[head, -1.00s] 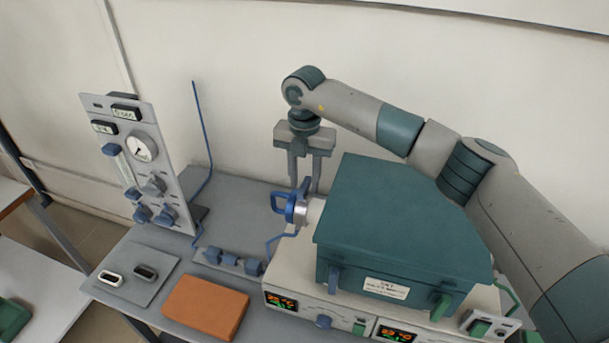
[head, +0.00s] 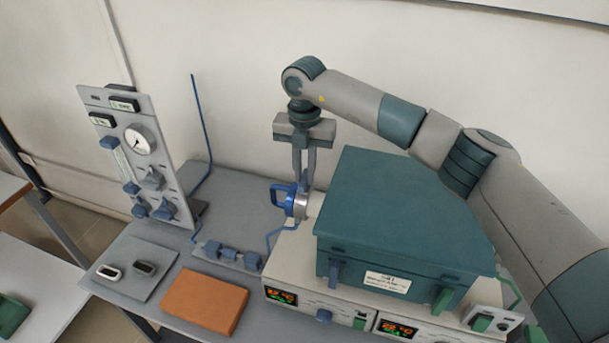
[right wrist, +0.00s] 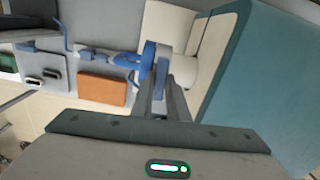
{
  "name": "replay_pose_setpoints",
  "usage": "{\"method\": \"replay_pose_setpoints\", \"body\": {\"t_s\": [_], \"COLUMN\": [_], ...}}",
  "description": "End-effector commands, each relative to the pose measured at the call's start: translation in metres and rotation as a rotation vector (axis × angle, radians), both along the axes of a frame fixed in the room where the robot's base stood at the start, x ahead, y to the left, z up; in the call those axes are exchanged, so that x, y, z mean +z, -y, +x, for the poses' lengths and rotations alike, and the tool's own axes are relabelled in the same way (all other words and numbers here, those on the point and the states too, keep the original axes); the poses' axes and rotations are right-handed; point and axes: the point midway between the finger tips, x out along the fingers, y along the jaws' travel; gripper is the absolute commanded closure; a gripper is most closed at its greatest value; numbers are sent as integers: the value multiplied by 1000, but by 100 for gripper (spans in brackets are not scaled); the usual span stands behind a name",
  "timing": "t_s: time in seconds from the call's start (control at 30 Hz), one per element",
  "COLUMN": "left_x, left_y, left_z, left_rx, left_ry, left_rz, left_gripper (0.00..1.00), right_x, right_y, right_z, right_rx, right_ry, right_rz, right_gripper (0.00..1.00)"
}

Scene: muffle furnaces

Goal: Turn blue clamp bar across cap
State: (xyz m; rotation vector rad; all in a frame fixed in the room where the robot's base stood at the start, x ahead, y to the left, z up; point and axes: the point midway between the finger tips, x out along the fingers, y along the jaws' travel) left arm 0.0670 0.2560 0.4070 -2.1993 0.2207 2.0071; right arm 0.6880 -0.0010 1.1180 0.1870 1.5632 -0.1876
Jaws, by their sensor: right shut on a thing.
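The blue clamp bar (head: 283,192) is at the end of the tube on the left side of the teal furnace (head: 400,220). It lies beside the silvery cap (head: 300,206), and it also shows in the right wrist view (right wrist: 148,54). My right gripper (head: 304,182) points down from above with its fingers close together, shut on the upper end of the clamp bar. The fingers (right wrist: 165,92) hide part of the bar and cap in the right wrist view. The exact angle of the bar is hard to tell. My left gripper is not in view.
A gauge panel (head: 138,145) stands at the left. An orange block (head: 205,302), a row of blue fittings (head: 228,254) and a grey plate (head: 125,255) with two small oval pieces lie on the grey bench. Free bench lies behind the fittings. The wall is close behind.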

Motion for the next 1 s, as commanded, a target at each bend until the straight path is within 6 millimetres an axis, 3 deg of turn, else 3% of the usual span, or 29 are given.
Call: {"method": "replay_pose_setpoints", "body": {"t_s": [0.5, 0.83, 0.87, 0.9, 1.0], "left_x": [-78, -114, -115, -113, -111], "left_y": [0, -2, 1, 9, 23], "left_z": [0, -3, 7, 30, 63], "left_rx": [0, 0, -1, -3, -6], "left_ry": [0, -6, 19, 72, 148], "left_rz": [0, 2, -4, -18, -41], "left_gripper": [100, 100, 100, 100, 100], "right_x": [-6, -4, -4, -3, -3], "right_y": [0, 0, 0, 0, 0], "right_z": [1, 1, 1, 1, 1], "right_rx": [393, 707, 736, 773, 868], "right_ry": [4, 4, 3, 3, 4], "right_rz": [-1, -1, 0, 0, 0], "right_gripper": [100, 100, 100, 100, 100]}}
